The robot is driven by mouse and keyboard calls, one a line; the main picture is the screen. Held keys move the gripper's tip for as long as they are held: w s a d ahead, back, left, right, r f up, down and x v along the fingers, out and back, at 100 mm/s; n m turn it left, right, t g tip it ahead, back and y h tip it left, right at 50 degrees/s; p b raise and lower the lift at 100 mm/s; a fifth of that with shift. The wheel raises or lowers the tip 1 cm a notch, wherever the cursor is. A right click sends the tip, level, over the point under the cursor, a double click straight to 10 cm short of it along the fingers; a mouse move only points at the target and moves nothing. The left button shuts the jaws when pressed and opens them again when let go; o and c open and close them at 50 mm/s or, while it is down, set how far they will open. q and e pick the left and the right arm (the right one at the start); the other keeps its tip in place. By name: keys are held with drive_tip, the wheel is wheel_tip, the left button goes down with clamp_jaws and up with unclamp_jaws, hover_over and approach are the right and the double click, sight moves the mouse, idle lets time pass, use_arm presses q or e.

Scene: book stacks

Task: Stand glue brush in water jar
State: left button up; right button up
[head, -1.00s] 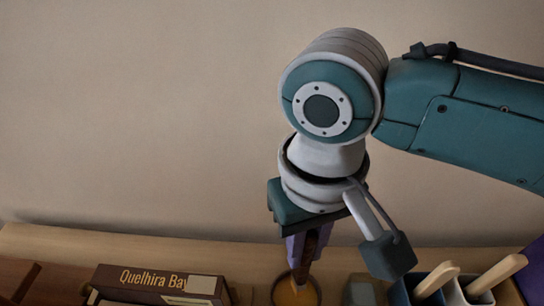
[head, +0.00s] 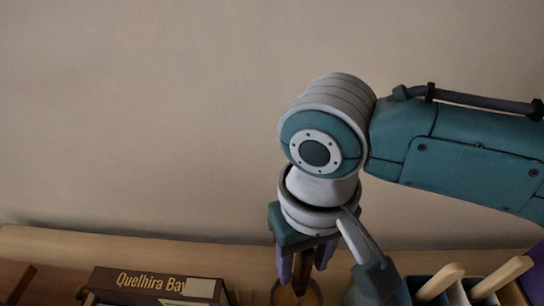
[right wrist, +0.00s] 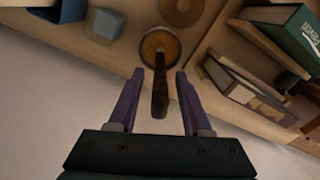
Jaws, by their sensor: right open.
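A round jar (head: 315,296) with amber-looking contents stands on the wooden surface, cut off by the lower edge of the head view. In the right wrist view the jar (right wrist: 173,39) is beyond the fingertips. The glue brush has a dark brown handle (right wrist: 160,92). Its far end is in the jar's mouth and its handle sticks up toward my right gripper (right wrist: 159,76). The gripper's purple fingers are open, one on each side of the handle, with a visible gap on both sides. The head view shows the brush (head: 301,283) partly hidden by the fingers. My left gripper is not in view.
A brown "Quelhira Bay" book or box (head: 140,283) lies left of the jar. Containers with pale wooden handles (head: 500,275) stand at right. A blue-grey block (right wrist: 104,24) and a brown disc (right wrist: 181,10) are near the jar. A plain wall rises behind.

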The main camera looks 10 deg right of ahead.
wheel_tip(320, 180, up, 11)
drive_tip(key=p, duration=0.2)
drive_tip(key=shift+p, duration=0.3)
drive_tip(key=shift+r, duration=0.7)
drive_tip(key=s+a+f+n+t+y, duration=0.1)
drive_tip(key=s+a+f+t+y, duration=0.15)
drive_tip(key=s, duration=0.35)
drive_tip(key=s+d+t+h, duration=0.1)
drive_tip(key=s+d, duration=0.5)
drive_tip(key=d, duration=0.6)
drive_tip(key=shift+h, duration=0.65)
drive_tip(key=shift+s, duration=0.15)
